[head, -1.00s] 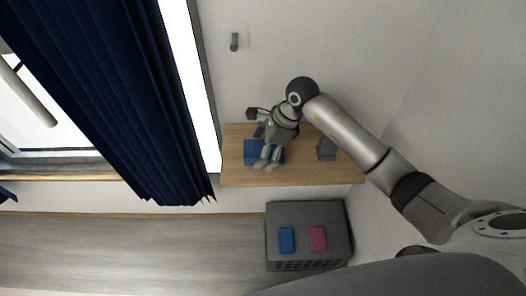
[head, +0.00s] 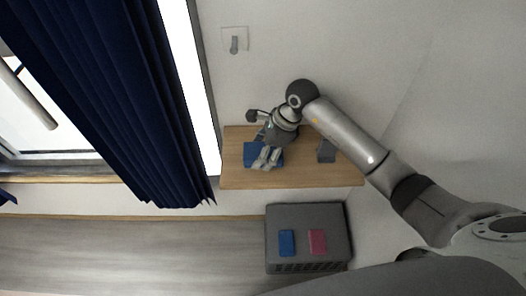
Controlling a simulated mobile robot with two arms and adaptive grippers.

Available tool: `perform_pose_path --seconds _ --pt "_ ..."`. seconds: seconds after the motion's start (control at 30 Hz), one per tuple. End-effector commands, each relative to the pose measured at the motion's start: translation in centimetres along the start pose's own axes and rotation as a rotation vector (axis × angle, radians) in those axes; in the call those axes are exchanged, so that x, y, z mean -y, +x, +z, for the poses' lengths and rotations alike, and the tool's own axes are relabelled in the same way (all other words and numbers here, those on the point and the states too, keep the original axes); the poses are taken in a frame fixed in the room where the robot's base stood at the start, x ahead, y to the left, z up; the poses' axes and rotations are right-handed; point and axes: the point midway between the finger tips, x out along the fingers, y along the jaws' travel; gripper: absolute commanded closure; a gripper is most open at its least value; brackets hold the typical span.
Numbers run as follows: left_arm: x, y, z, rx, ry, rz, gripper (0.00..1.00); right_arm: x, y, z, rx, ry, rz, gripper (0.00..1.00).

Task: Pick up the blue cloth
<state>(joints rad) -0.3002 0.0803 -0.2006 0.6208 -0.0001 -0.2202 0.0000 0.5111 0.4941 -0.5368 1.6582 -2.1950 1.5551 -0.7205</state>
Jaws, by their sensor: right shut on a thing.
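A blue cloth (head: 250,149) lies on the wooden shelf (head: 305,175), partly hidden by my right gripper (head: 265,160). My right gripper reaches down onto it from the upper right, its fingers shut on the cloth. The cloth still appears low over the shelf; I cannot tell whether it is lifted. A second blue piece (head: 287,243) lies on the grey crate-like box (head: 335,215) below. My left gripper is not in view.
A pink piece (head: 318,242) lies beside the blue one on the box. A dark grey object (head: 326,151) stands on the shelf right of my gripper. A dark blue curtain (head: 110,100) hangs at the left. A handle on a plate (head: 235,42) is on the wall.

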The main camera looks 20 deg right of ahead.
Motion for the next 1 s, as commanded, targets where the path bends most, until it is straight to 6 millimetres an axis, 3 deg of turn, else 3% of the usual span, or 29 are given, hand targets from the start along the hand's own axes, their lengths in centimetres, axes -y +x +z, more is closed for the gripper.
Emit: perform_pose_path --seconds 0.17,0.33,0.57,0.8,1.0 --pt "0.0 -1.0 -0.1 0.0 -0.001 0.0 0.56 -0.2 -0.5 0.2 -0.001 0.001 0.006 0.63" --pt "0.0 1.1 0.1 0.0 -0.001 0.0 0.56 0.1 -3.3 1.4 -0.003 -0.006 -0.006 0.63" --pt "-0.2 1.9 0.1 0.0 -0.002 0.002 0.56 -3.4 -7.3 7.3 0.002 -0.01 -0.004 0.63" --pt "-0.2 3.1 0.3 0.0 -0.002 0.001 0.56 -7.2 -7.9 12.1 0.001 -0.006 -0.001 0.63" --pt "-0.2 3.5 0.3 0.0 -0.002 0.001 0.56 -8.9 -8.2 14.2 -0.001 -0.002 0.002 0.63"
